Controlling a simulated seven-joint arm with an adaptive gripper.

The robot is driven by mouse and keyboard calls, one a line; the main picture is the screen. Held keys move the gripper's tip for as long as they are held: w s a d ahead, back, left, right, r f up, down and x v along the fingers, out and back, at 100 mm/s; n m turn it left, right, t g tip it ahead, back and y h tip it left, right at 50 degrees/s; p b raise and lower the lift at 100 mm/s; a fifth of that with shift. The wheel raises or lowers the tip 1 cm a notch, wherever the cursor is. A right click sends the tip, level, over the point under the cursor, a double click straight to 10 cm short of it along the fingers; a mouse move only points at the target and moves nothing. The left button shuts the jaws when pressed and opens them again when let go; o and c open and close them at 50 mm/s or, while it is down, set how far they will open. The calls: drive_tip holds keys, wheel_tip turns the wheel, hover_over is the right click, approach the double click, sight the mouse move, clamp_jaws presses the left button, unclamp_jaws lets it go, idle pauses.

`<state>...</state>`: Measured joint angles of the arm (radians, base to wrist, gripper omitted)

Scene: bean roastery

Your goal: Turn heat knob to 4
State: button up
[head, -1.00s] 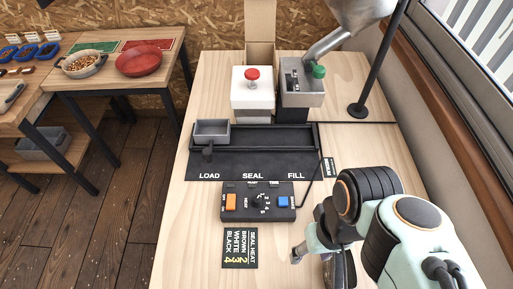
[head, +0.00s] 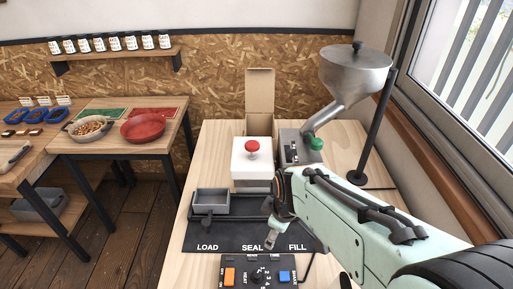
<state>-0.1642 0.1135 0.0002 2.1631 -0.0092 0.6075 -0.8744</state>
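The black control box (head: 240,262) is at the bottom edge of the head view, its lower part cut off. Its dark heat knob (head: 258,275) sits in the middle, with small white numbers to its right. The knob's pointer is too small to read. An orange switch (head: 229,276) is left of the knob and a blue button (head: 284,276) is right of it. My gripper (head: 274,238) hangs above the black station mat, beyond the box and apart from the knob in the picture. Its fingers are small and partly hidden, so their opening is unclear.
My arm reaches in from the right, covering part of the FILL side. A grey tray (head: 210,202) stands on the LOAD side of the black mat (head: 200,236). Behind are a white block with a red button (head: 252,147) and a metal hopper (head: 352,70) beside a black pole (head: 379,120).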

wheel_tip(320, 180, down, 4)
drive_tip(key=a+g, duration=0.1)
drive_tip(key=a, duration=0.1)
drive_tip(key=n+g, duration=0.2)
hover_over(257, 273)
drive_tip(key=shift+h, duration=0.3)
wheel_tip(257, 273, down, 7)
drive_tip(key=shift+f, duration=0.15)
wheel_tip(257, 273, down, 6)
drive_tip(key=shift+r, duration=0.1)
drive_tip(key=shift+m, duration=0.3)
clamp_jaws()
